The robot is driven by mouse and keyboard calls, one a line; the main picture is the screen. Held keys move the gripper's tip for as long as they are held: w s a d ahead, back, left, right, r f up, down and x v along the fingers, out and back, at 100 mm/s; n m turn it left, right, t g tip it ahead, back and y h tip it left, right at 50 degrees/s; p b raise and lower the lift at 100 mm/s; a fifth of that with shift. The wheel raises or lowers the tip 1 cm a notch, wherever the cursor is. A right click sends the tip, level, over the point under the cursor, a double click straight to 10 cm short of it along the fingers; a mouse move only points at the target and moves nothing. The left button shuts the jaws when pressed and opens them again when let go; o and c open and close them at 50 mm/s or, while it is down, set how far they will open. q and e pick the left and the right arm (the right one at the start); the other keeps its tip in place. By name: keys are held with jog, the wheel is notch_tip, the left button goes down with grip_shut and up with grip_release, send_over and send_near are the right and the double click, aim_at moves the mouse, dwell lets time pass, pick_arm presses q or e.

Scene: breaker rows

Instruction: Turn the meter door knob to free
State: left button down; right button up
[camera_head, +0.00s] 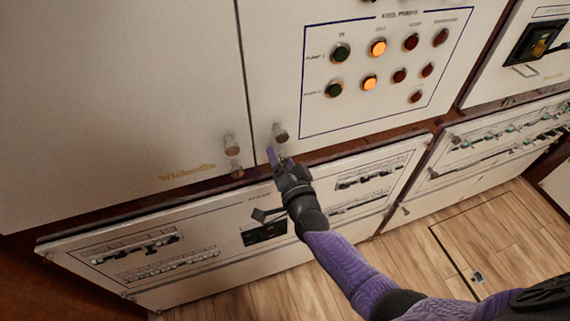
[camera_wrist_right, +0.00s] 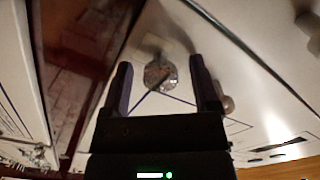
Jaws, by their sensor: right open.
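A short metal knob (camera_head: 279,132) stands on the lower left corner of the white door with the pump lamps, just beyond my right gripper (camera_head: 280,156). In the right wrist view, a round metal knob face (camera_wrist_right: 160,75) lies between the two purple fingers of the right gripper (camera_wrist_right: 162,85). The fingers are apart, with a gap on each side of the knob; I see no grip on it. The knob's exact angle is unclear. My left gripper is not in view.
Two more knobs (camera_head: 231,143) (camera_head: 237,170) sit on the door to the left, across a narrow seam. Breaker panels (camera_head: 220,262) run below, one with a small black meter window (camera_head: 264,233). A wooden floor (camera_head: 400,250) lies in front.

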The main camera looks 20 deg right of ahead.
jog(key=s+p, duration=0.2)
jog(key=s, duration=0.7)
jog(key=shift+s+d, duration=0.2)
jog(key=shift+s, duration=0.15)
jog(key=s+f+n+g+b, duration=0.1)
jog(key=s+f+n+g, duration=0.2)
jog(key=f, duration=0.4)
jog(key=s+f+n+g+y+b, duration=0.1)
jog(key=s+f+g, duration=0.1)
jog(key=s+f, duration=0.35)
jog(key=s+f+n+g+b, duration=0.2)
jog(key=s+f+n+g, duration=0.1)
jog(key=f, duration=0.5)
jog(key=s+d+f+n+g, duration=0.1)
jog(key=s+f+g, duration=0.2)
jog(key=s, duration=0.4)
jog(key=s+d+f+n+g+h+b, duration=0.1)
jog(key=s+d+f+n+g, duration=0.1)
jog(key=s+f, duration=0.3)
jog(key=s+d+f+n+g+b, duration=0.1)
jog(key=s+f+g, duration=0.3)
jog(key=s, duration=0.6)
jog(key=shift+s+d+f+n+h, duration=0.2)
jog(key=shift+d+f+n+h, duration=0.15)
jog(key=shift+n, duration=0.35)
